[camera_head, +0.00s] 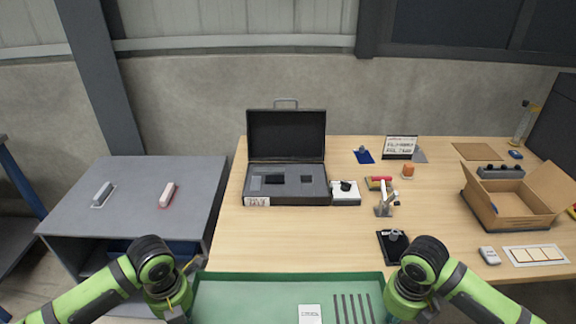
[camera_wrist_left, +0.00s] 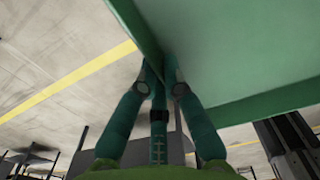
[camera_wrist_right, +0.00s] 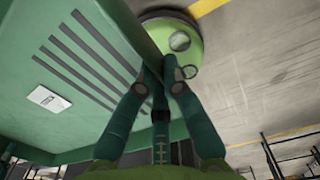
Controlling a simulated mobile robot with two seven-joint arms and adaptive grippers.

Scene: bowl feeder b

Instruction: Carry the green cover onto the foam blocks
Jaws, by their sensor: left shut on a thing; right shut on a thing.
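The green cover (camera_head: 255,295) is a wide, shallow panel with a raised rim, dark slots and a white label. It spans the bottom of the head view, in front of the wooden bench. My left gripper (camera_wrist_left: 158,78) is shut on its rim at the left side. My right gripper (camera_wrist_right: 160,78) is shut on its rim at the right side, near the slots. The cover's near edge is out of the head view.
The wooden bench (camera_head: 290,235) holds an open black case (camera_head: 286,140), a cardboard box (camera_head: 510,205), a black plate with a part (camera_head: 393,245) and small tools. The grey table top (camera_head: 140,220) is bare around the blocks. A gap separates table and bench.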

